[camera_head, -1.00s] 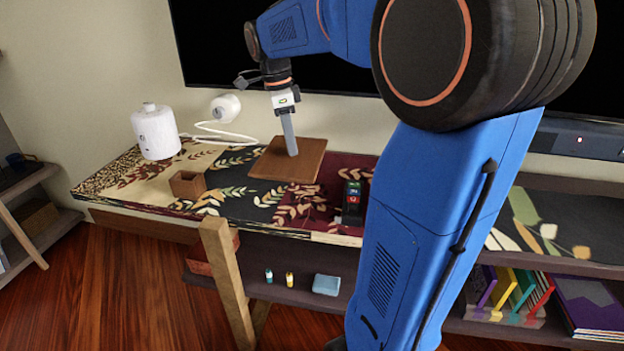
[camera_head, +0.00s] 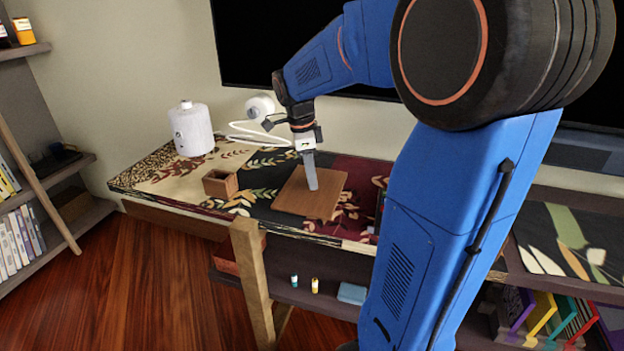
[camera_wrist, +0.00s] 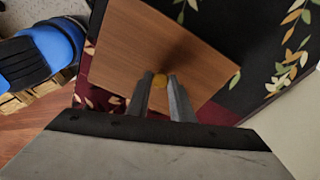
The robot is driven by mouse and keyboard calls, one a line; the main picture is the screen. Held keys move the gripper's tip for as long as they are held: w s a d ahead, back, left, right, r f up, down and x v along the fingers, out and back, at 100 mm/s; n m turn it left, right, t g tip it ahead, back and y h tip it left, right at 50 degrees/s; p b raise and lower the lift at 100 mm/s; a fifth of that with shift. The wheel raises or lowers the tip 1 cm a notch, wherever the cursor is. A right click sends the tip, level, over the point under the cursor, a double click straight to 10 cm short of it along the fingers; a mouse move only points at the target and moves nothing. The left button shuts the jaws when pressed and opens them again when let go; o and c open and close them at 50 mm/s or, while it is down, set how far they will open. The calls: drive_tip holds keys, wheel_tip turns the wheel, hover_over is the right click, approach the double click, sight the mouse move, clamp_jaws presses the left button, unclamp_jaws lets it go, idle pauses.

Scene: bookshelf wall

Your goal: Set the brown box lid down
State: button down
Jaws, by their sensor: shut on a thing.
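The brown box lid (camera_head: 311,205) is a flat square wooden panel over the patterned tabletop. My gripper (camera_head: 311,185) points down at its middle.
A white canister (camera_head: 191,128) stands at the table's back left, near a white roll (camera_head: 259,106) with a cable. A dark screen (camera_head: 290,50) is on the wall behind. A lower shelf holds two small bottles and a blue item (camera_head: 352,293). My arm hides the table's right part.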

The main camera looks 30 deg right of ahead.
sight(306, 188)
drive_tip(key=shift+f, duration=0.5)
drive_tip(key=c, duration=1.6)
unclamp_jaws()
drive_tip(key=shift+f, duration=0.1)
drive_tip(key=shift+o, duration=0.2)
wheel_tip(306, 188, up, 11)
drive_tip(key=a, duration=0.2)
drive_tip(key=s+a+f+n+t, duration=0.3)
drive_tip(key=s+a+f+n, duration=0.2)
drive_tip(key=s+n, duration=0.5)
drive_tip(key=s+a+f+n+t+y, duration=0.1)
drive_tip(key=s+a+f+n+t, duration=0.1)
drive_tip(key=s+a+f+n, duration=0.4)
drive_tip(key=shift+s+n+t+y, duration=0.35)
drive_tip(key=shift+s+n, duration=2)
drive_tip(key=shift+n, duration=1.65)
